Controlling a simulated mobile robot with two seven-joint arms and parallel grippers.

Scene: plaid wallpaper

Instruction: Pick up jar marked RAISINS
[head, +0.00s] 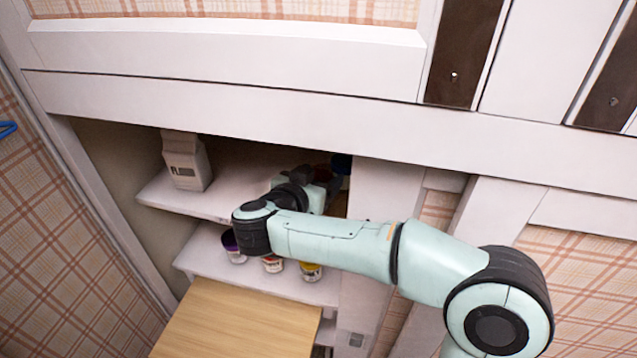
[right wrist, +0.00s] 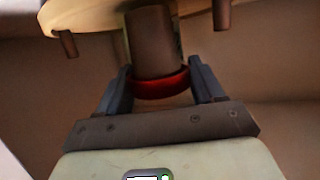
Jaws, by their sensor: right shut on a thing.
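My right gripper (right wrist: 162,78) is shut on a brown jar (right wrist: 152,42) with a red band or lid (right wrist: 160,84), one finger on each side of it. The jar's label cannot be read in the right wrist view. In the head view my right arm reaches into the shelf unit, and its gripper (head: 318,178) is at the upper shelf, mostly covering what it holds. My left gripper is not in view.
A grey carton (head: 186,162) stands on the left of the upper shelf (head: 222,198). Jars with purple (head: 230,241), red (head: 272,264) and yellow (head: 311,271) colouring stand on the lower shelf, below my arm. A wooden surface (head: 235,325) lies in front, bare where visible.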

